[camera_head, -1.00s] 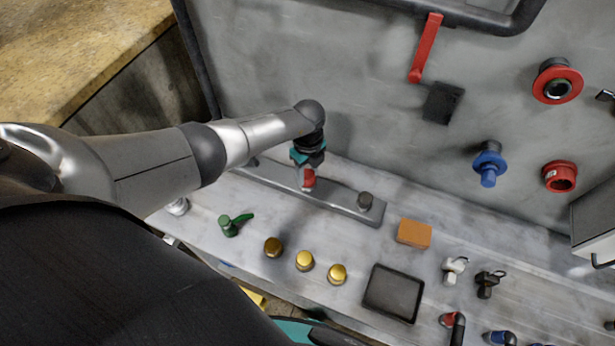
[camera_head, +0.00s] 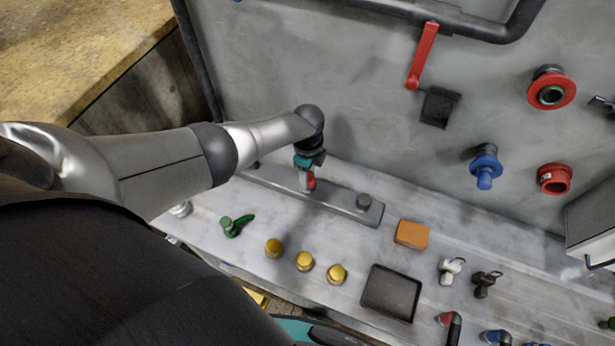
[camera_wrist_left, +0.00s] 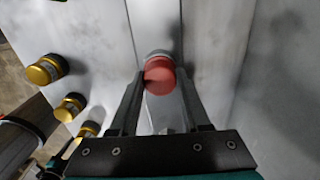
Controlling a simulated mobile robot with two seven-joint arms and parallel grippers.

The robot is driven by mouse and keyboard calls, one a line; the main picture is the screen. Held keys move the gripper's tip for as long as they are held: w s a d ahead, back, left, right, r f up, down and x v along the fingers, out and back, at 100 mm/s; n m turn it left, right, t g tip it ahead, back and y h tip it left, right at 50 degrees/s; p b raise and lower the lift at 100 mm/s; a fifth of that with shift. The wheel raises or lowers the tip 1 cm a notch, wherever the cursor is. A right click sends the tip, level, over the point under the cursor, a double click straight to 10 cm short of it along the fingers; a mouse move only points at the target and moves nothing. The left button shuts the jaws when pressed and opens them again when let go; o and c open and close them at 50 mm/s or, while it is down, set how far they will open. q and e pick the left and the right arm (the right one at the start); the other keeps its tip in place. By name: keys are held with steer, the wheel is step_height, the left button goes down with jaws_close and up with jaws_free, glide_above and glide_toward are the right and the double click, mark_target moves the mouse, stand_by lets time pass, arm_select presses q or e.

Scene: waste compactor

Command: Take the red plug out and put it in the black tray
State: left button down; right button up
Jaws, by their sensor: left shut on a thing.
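The red plug (camera_head: 311,184) is at the grey bar that lies on the ledge at the foot of the wall. My left gripper (camera_head: 306,181) points down over it and is shut on it. In the left wrist view the red plug (camera_wrist_left: 159,76) sits between the two fingertips (camera_wrist_left: 160,80), with a grey collar behind it. I cannot tell whether it is still seated in the bar. The black tray (camera_head: 391,293) lies on the ledge at the front right and is empty. My right gripper does not show.
The grey bar (camera_head: 340,205) also carries a dark knob (camera_head: 363,201). Gold knobs (camera_head: 305,261) and a green handle (camera_head: 236,225) stand in front. An orange block (camera_head: 412,234) lies behind the tray. A white tap (camera_head: 451,269) and a dark tap (camera_head: 485,283) stand to its right.

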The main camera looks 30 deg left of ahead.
arm_select(q)
steer(key=shift+s, duration=0.1)
steer(key=shift+n+p, duration=0.4)
steer(key=shift+n, duration=0.8)
steer(key=n, duration=0.3)
steer(key=shift+f, duration=0.1)
steer(key=shift+n, duration=1.1)
steer(key=n, duration=0.3)
steer(key=shift+n, duration=1.1)
steer(key=shift+d+n, duration=0.15)
steer(key=shift+n, duration=0.55)
